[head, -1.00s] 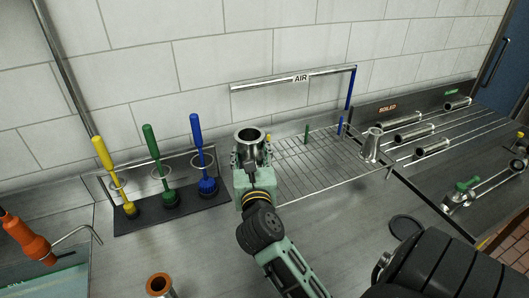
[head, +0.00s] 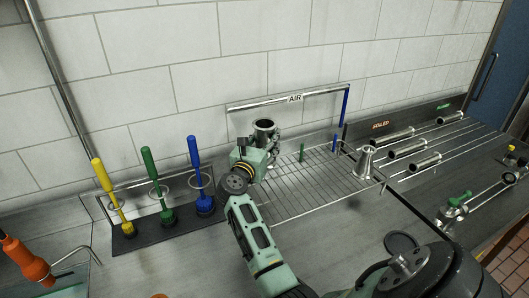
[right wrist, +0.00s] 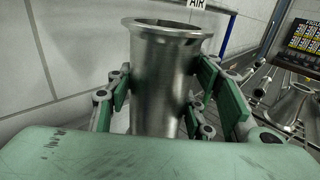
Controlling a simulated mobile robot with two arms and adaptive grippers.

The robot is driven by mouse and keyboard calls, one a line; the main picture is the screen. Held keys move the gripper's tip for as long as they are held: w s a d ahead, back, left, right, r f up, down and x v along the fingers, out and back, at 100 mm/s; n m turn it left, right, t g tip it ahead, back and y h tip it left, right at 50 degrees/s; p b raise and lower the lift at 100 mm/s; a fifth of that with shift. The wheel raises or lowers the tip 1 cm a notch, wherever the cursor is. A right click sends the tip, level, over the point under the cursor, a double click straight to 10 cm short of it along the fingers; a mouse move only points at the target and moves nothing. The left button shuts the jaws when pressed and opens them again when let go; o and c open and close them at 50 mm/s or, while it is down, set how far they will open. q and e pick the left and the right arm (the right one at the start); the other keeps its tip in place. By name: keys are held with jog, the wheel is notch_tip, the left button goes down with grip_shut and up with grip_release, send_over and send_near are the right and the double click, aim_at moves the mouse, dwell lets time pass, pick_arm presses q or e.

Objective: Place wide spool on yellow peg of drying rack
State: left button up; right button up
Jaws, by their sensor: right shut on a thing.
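My right gripper (head: 262,147) is shut on the wide spool (head: 264,126), a shiny steel tube with a flanged rim. In the right wrist view the spool (right wrist: 165,85) stands roughly upright between the green fingers. In the head view it appears at the back left part of the drying rack (head: 318,186), below the AIR bar. I cannot tell its height above the rack. The rack's green peg (head: 302,152) and blue peg (head: 334,143) show to the right of the spool. The yellow peg is not visible. My left gripper is out of view.
A steel cone-shaped fitting (head: 365,163) stands at the rack's right side. Yellow, green and blue brushes (head: 194,170) stand in a holder on the left. Steel tubes (head: 408,148) lie to the right, by the SOILED label. The tiled wall (head: 150,70) is close behind.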

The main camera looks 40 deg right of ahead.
notch_tip(320, 180, down, 3)
jog(key=shift+a+r, duration=0.1)
jog(key=shift+a, duration=0.05)
jog(key=shift+f, duration=0.5)
jog(key=o, duration=1.1)
jog(key=shift+f, duration=0.2)
jog(key=o, duration=0.4)
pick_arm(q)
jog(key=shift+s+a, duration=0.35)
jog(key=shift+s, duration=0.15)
pick_arm(e)
jog(key=shift+o, duration=0.2)
